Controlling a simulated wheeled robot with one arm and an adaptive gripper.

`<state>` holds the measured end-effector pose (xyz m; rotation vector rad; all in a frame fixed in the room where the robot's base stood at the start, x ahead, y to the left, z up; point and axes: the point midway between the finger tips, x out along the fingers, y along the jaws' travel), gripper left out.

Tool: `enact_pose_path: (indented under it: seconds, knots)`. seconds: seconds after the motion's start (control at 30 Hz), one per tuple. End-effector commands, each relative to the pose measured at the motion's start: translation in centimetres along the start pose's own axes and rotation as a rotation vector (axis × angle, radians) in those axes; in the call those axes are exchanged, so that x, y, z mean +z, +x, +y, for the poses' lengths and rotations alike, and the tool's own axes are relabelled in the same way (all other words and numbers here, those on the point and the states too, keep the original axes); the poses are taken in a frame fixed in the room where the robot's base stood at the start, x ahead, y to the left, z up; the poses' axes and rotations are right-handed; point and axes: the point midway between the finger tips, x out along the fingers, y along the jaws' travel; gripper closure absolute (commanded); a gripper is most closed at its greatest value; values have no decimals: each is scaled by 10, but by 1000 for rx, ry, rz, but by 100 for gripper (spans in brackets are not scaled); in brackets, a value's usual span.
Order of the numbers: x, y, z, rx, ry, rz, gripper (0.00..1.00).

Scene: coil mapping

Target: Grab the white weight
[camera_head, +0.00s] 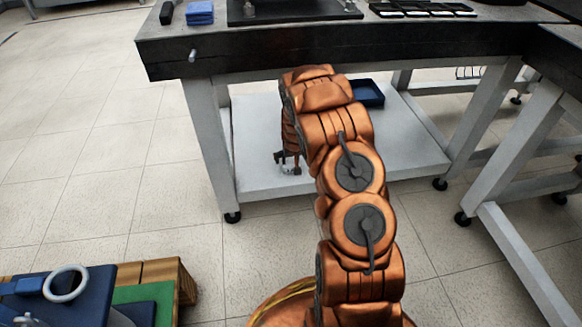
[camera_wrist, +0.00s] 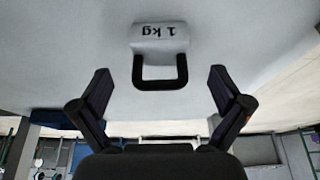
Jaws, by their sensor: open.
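The white weight (camera_wrist: 160,38) is marked "1 kg" and has a black loop handle (camera_wrist: 160,84). In the wrist view it is at the upper middle, on a pale surface that looks like the white lower shelf (camera_head: 410,140). My gripper (camera_wrist: 157,82) is open, with one dark finger on each side of the handle and clear space between fingers and handle. The fingers do not touch the weight. In the head view my gripper (camera_head: 288,162) is low over the shelf's left part, and the weight is barely visible there, mostly hidden by the gripper.
A dark tabletop (camera_head: 250,50) stands above the shelf, with a blue block (camera_head: 200,13) on it. A dark blue tray (camera_head: 367,93) sits on the shelf behind my arm. Table legs (camera_head: 208,140) bound the shelf.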

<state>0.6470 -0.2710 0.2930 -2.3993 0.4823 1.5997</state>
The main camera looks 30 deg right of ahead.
Motion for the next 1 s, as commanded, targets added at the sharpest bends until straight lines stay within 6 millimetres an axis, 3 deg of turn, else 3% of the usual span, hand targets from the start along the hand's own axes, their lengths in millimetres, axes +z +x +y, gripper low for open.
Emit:
enact_pose_path:
  seconds: [0.5,0.87,1.0]
  knots:
    - [2,54,4,2,4,2,0]
    - [2,59,3,0,4,-1,0]
    - [2,59,3,0,4,-1,14]
